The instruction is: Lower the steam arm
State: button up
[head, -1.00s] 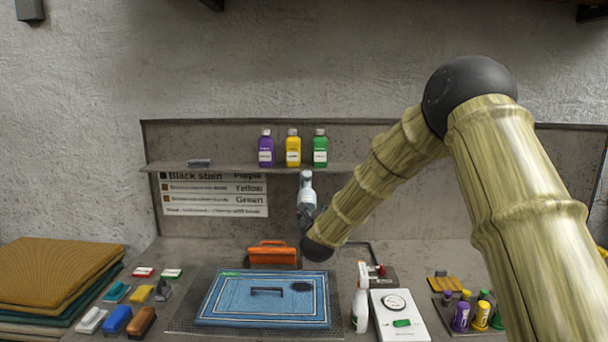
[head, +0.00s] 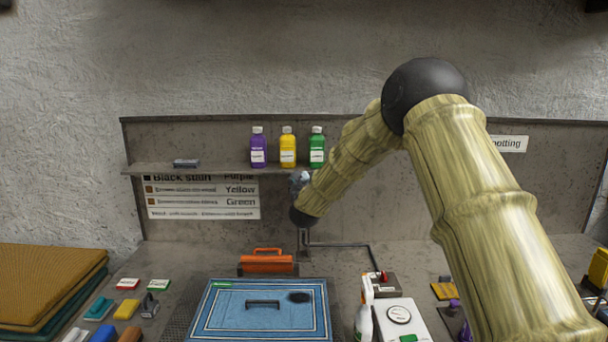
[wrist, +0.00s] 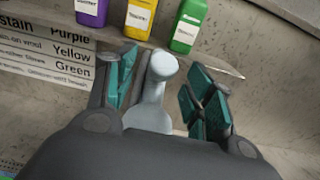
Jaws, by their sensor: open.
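My gripper (head: 299,182) is in front of the back panel, just below the shelf, small and partly hidden behind my arm in the head view. In the wrist view my gripper (wrist: 160,84) is open, with teal pads left and right. A pale grey rounded piece (wrist: 158,68), which looks like the end of the steam arm, stands between the pads. Whether the pads touch it I cannot tell. In the head view a thin dark bracket (head: 340,246) runs behind my arm and down to a small box with a red part (head: 382,282). The upper steam arm is hidden there.
Purple (head: 258,148), yellow (head: 288,148) and green (head: 317,148) bottles stand on the shelf (head: 215,169) close above my gripper. Below are an orange carrier (head: 266,263), a blue rug (head: 225,312), a spray bottle (head: 364,318) and a white dial device (head: 400,316). Brushes lie left.

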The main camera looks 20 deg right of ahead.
aim_at(305, 178)
jog(key=w, duration=0.1)
jog(key=d+p, duration=0.1)
jog(key=w, duration=0.1)
jog(key=shift+w+d+r, duration=0.15)
jog(key=shift+w+r, duration=0.15)
jog(key=shift+w, duration=0.05)
jog(key=shift+w+d+f+p, duration=0.1)
jog(key=shift+w+p, duration=0.2)
jog(key=shift+w, duration=0.15)
jog(key=shift+w+d+f+p, duration=0.1)
jog(key=shift+w+p, duration=0.15)
jog(key=shift+w, duration=0.15)
jog(key=shift+s, duration=0.1)
jog(key=shift+c, duration=0.2)
grip_shut()
